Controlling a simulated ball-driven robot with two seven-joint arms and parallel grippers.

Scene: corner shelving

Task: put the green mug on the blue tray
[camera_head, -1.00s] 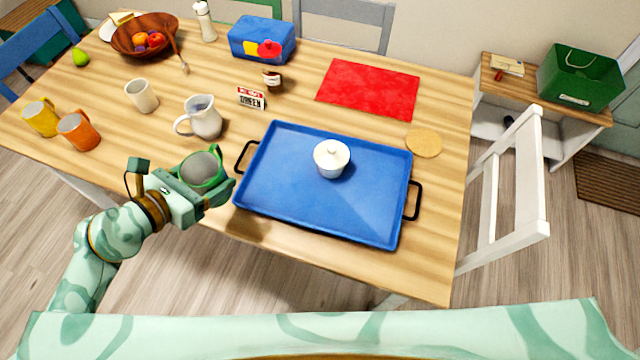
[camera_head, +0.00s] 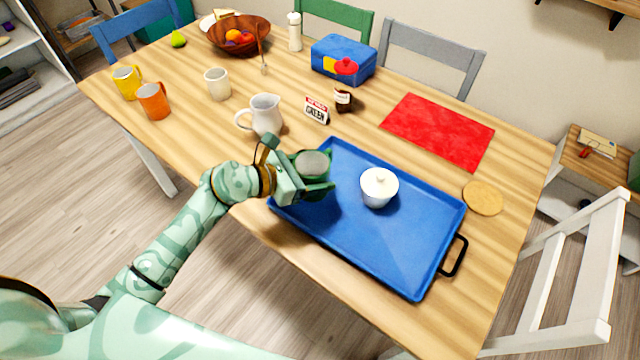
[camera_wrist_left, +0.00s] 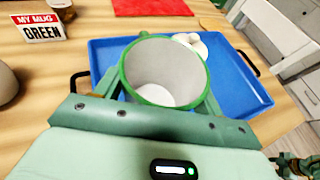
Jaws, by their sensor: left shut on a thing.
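The green mug (camera_head: 314,163) has a pale inside and is held by my left gripper (camera_head: 305,187), over the left end of the blue tray. My left gripper is shut on it. In the left wrist view the mug (camera_wrist_left: 165,72) stands upright between the fingers, its rim facing the camera. The blue tray (camera_head: 400,250) lies on the wooden table, with a black handle at its right end. It also shows in the left wrist view (camera_wrist_left: 240,95). I cannot tell whether the mug's base touches the tray.
A white lidded pot (camera_head: 379,188) stands on the tray, right of the mug. A white jug (camera_head: 264,115) and a sign reading "MY MUG GREEN" (camera_head: 317,111) stand behind the gripper. The tray's front right part is bare. A red mat (camera_head: 440,130) lies behind.

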